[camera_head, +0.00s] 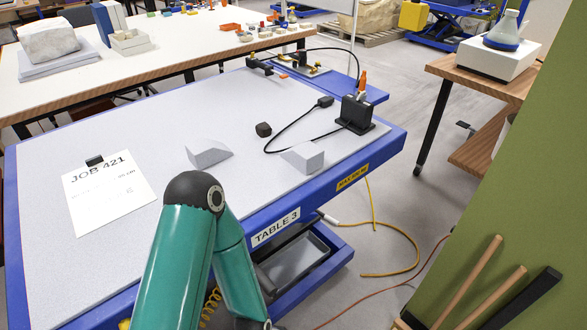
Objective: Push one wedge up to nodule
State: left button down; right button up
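Two light grey wedges lie on the grey top of the blue-edged table (110,240). The left wedge (207,154) and the right wedge (304,158) are apart from each other. A small dark lump, which looks like the nodule (263,129), sits behind and between them. Neither wedge touches it. Neither of my grippers is in view; only a teal bent arm of mine shows at the bottom, its elbow in front of the left wedge.
A black holder (356,114) with an orange-tipped tool stands at the right, its black cable (285,133) looping near the nodule and right wedge. A job sheet (108,190) lies at the left. Dark fittings (262,66) are at the far edge. The middle back is clear.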

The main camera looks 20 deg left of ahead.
aim_at(307, 157)
jog(key=z, duration=0.2)
jog(key=i, duration=0.9)
jog(key=u, duration=0.1)
